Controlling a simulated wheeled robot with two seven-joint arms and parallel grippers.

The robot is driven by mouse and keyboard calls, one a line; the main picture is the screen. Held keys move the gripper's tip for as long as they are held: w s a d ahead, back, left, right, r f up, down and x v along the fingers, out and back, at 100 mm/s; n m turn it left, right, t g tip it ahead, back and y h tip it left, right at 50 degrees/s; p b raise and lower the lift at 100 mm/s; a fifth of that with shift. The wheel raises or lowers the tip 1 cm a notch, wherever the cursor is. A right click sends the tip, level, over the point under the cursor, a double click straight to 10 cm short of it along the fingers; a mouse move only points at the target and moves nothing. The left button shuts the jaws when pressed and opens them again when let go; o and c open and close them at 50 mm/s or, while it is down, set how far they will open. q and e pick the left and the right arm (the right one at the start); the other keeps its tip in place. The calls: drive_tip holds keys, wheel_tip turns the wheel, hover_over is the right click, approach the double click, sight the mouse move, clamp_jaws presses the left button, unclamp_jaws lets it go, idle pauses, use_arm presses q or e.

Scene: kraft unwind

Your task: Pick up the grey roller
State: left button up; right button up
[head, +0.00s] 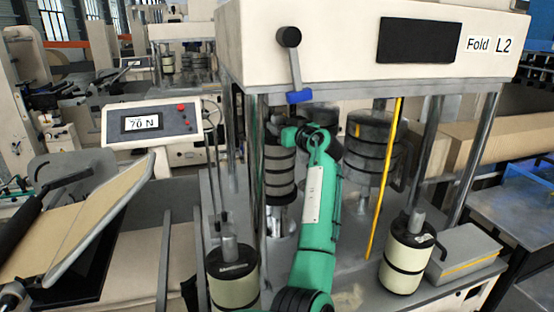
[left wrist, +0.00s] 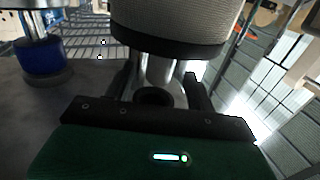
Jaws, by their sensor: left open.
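A grey, finely textured roller (left wrist: 175,20) with a black lower rim fills the top of the left wrist view. A shiny metal shaft shows below it. My left gripper (left wrist: 160,92) is open, with its two dark fingers on either side of the shaft, just below the roller; I cannot tell if they touch it. In the head view, my green left arm reaches up to a banded grey-beige roller column (head: 280,172) under the machine head. The fingertips are hidden there. I cannot tell for sure that this column is the same roller. My right gripper is not in view.
Cream rollers stand at front left (head: 232,278) and right (head: 405,262). A dark stack (head: 370,148), a yellow rod (head: 385,180) and steel posts crowd the arm. The machine head (head: 345,40) hangs above. A blue roller (left wrist: 40,57) stands left in the wrist view.

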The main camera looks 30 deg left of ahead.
sight(280, 122)
use_arm(q)
drive_tip(key=x, duration=0.1)
drive_tip(key=p+x, duration=0.1)
drive_tip(key=x, duration=0.1)
drive_tip(key=shift+a+r+p, duration=0.1)
drive_tip(key=shift+r+p, duration=0.15)
drive_tip(key=shift+p, duration=0.15)
drive_tip(key=shift+w+a+f, duration=0.1)
drive_tip(key=shift+a+f, duration=0.05)
drive_tip(key=shift+a, duration=0.05)
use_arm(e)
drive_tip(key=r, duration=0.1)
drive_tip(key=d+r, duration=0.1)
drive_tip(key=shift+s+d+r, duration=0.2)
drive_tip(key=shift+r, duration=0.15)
use_arm(q)
clamp_jaws()
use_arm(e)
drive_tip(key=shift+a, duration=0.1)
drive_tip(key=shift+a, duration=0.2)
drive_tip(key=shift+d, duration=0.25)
